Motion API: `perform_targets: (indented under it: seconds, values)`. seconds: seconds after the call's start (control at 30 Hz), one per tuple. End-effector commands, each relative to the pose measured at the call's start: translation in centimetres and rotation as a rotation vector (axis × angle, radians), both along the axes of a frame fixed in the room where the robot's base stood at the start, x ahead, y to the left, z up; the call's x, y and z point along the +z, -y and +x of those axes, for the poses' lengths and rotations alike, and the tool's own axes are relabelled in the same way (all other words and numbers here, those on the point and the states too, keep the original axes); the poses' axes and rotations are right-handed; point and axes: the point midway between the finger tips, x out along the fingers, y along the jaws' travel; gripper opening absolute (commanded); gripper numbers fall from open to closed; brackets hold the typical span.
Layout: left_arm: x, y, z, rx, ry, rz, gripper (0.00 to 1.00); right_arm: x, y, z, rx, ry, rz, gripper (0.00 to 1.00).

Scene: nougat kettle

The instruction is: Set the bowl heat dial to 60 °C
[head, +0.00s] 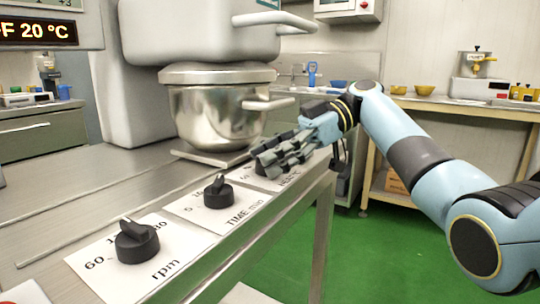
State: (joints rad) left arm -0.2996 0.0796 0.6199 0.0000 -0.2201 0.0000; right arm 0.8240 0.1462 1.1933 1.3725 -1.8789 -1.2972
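The heat dial (262,171) is the farthest of three black dials on the steel counter edge. Its white plate (292,181) reads HEAT, partly covered. My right gripper (270,158) reaches in from the right, with its fingers pointing down-left right over this dial and hiding most of it. Whether the fingers touch the dial, and how far they are closed, cannot be made out. The dial's pointer is hidden. The display (36,31) at top left ends in "F 20 °C". My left gripper is not in view.
The time dial (218,191) and the rpm dial (137,242) stand nearer along the same edge. A steel bowl (212,112) sits under the mixer body (200,35) behind the dials. Green floor (390,255) lies open to the right. A back table (460,108) holds yellow bowls.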

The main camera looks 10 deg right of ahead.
Motion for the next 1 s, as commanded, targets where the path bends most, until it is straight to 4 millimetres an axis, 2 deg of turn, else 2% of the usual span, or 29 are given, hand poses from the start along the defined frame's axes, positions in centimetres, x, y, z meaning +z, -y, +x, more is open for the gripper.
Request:
perform_targets:
  seconds: [0.3,0.43,0.57,0.8,1.0]
  values:
    - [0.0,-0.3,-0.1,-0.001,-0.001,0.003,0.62,-0.1,0.0,-0.1,0.002,-0.003,0.000,0.62]
    - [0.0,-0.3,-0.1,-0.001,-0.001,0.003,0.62,0.2,0.9,0.1,0.001,-0.003,-0.002,0.62]
    - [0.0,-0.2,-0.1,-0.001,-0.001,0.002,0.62,1.1,3.0,0.4,-0.002,-0.003,-0.003,0.62]
    - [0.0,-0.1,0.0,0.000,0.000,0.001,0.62,3.2,8.0,1.1,-0.001,-0.002,-0.002,0.62]
    - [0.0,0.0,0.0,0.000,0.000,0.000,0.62,4.2,10.4,1.4,0.001,-0.004,0.000,0.62]
